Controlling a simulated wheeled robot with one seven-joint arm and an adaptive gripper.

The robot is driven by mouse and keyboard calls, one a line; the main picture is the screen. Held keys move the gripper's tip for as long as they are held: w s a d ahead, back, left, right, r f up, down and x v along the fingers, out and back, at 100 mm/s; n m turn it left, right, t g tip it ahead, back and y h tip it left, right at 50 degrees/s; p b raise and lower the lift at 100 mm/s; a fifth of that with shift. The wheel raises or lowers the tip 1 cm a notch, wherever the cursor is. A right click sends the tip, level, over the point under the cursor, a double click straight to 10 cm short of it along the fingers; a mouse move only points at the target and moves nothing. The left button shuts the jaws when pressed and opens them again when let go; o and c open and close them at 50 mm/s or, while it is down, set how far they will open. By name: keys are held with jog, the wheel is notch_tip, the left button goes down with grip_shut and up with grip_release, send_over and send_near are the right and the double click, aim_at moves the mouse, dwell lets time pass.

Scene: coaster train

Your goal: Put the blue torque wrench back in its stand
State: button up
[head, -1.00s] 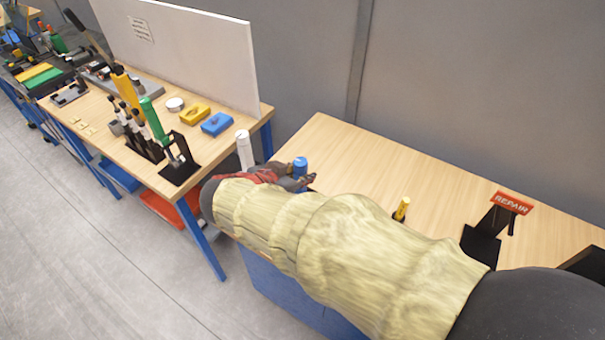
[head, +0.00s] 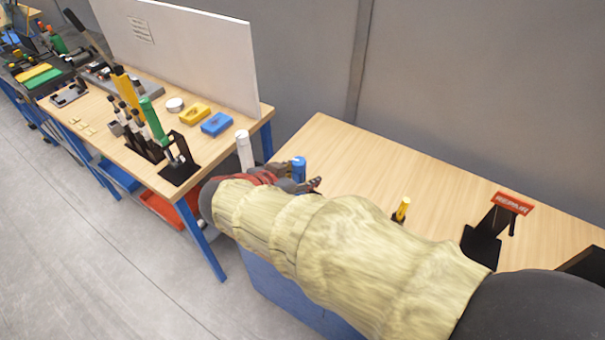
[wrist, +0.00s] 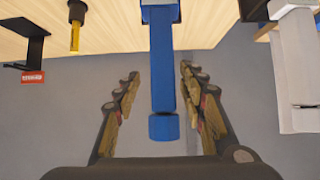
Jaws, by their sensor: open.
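The blue torque wrench (head: 299,166) stands at the left end of the near bench, its lower part hidden behind my gripper in the head view. In the wrist view the blue wrench (wrist: 162,85) runs down from the top edge, between my fingers. My gripper (wrist: 160,73) is open, one finger on each side, with gaps between them and the wrench. In the head view my gripper (head: 305,184) is partly hidden by my arm. A black stand with a red REPAIR sign (head: 512,203) is at the bench's right. I cannot tell which stand is the wrench's own.
A yellow tool (head: 401,209) stands farther right. The left bench (head: 190,97) holds several upright tools in black stands. The middle of the near bench (head: 365,170) is clear.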

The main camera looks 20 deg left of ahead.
jog(key=v, duration=1.2)
jog(key=shift+w+a+r, duration=0.1)
jog(key=shift+w, duration=0.05)
jog(key=s+d+f+n+g, duration=0.25)
jog(key=s+f+n, duration=0.25)
jog(key=f+n, duration=0.3)
jog(key=s+d+n+g+y, duration=0.1)
jog(key=s+d+n+g, duration=0.1)
jog(key=d+n+g, duration=0.35)
jog(key=d+r+m+t, duration=0.1)
jog(key=d+r+m, duration=0.1)
jog(key=d, duration=0.7)
jog(key=s+d+r+m+t+y, duration=0.1)
jog(key=d+m, duration=0.3)
jog(key=d, duration=0.6)
jog(key=s+d+r+m+y, duration=0.1)
jog(key=d+r+m, duration=0.2)
jog(key=d, duration=0.7)
jog(key=shift+d+m+t, duration=0.15)
jog(key=shift+m+t, duration=0.25)
jog(key=shift+m, duration=0.15)
jog(key=shift+r, duration=0.1)
